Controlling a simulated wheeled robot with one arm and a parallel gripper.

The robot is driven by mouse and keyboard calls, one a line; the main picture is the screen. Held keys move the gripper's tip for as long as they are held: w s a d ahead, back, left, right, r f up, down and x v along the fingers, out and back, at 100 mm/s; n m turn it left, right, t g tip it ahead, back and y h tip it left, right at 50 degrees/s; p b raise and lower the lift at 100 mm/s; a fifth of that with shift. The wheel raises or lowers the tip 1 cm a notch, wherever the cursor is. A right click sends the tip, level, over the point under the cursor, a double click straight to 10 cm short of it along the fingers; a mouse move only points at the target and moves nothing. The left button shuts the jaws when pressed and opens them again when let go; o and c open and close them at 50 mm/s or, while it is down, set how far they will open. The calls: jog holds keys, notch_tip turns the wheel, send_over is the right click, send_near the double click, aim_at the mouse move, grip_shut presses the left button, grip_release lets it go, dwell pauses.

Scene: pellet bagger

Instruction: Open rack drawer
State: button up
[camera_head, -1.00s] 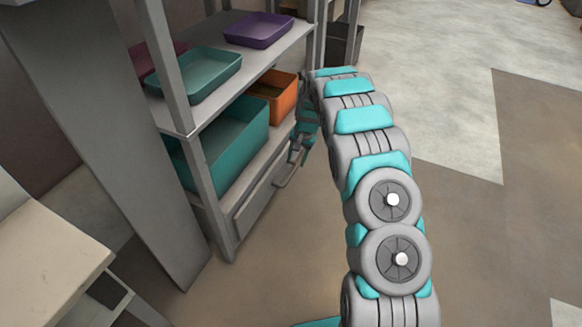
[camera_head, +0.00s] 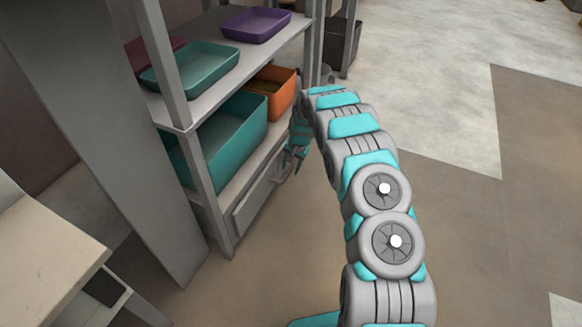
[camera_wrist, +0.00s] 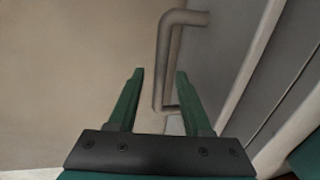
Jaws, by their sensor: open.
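The rack drawer (camera_head: 252,204) is a grey front low in the metal rack, under the lower shelf, and looks shut. Its bent bar handle (camera_wrist: 168,58) shows large in the wrist view, standing out from the grey drawer front. My gripper (camera_wrist: 160,72) is open with two green fingers, one on each side of the handle bar as the wrist camera sees it. I cannot tell whether the bar is at finger depth or touching. In the head view my gripper (camera_head: 299,156) is small beside the drawer front, partly hidden by my arm, and covers part of the handle.
The rack's lower shelf holds a large teal bin (camera_head: 236,150) and an orange bin (camera_head: 284,98). The upper shelf holds a teal tray (camera_head: 200,72), a purple tray (camera_head: 257,24) and a maroon tray. A pale table (camera_head: 40,245) stands at left. Floor right of my arm is clear.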

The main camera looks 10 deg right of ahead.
jog(key=shift+c, duration=0.2)
grip_shut()
dwell(1.1)
